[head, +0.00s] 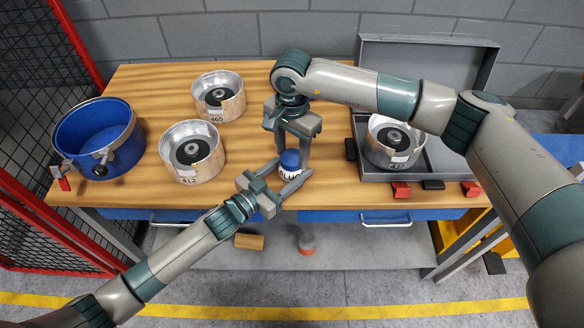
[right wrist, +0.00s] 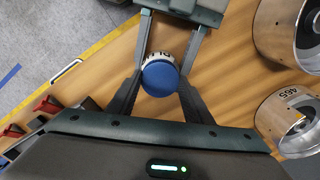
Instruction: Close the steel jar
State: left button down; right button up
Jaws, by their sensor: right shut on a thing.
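The jar (head: 290,173), with a white lettered band, stands upright near the table's front edge. A blue lid (head: 290,158) is at its top; it also shows from above in the right wrist view (right wrist: 161,79). My right gripper (head: 291,160) points down from above and is shut on the lid, one finger on each side. My left gripper (head: 292,175) comes in low from the front left, its fingers on both sides of the jar's body, and looks shut on it. The seam between lid and jar is too small to judge. Steel surface on the jar is hidden.
Metal drums marked 412 (head: 192,153) and 465 (head: 218,96) stand left on the wooden table (head: 255,85). A blue pot (head: 97,139) is at the far left. An open grey case (head: 430,55) at right holds another drum (head: 392,141).

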jog(key=m, duration=0.4)
jog(key=shift+m, duration=0.4)
jog(key=m, duration=0.4)
jog(key=shift+m, duration=0.3)
jog(key=m, duration=1.3)
jog(key=shift+f+m, duration=0.1)
jog(key=shift+m, duration=0.2)
jog(key=m, duration=0.4)
jog(key=shift+m, duration=0.3)
jog(key=m, duration=0.7)
jog(key=shift+m, duration=0.4)
jog(key=o, duration=1.3)
jog(key=shift+c, duration=0.2)
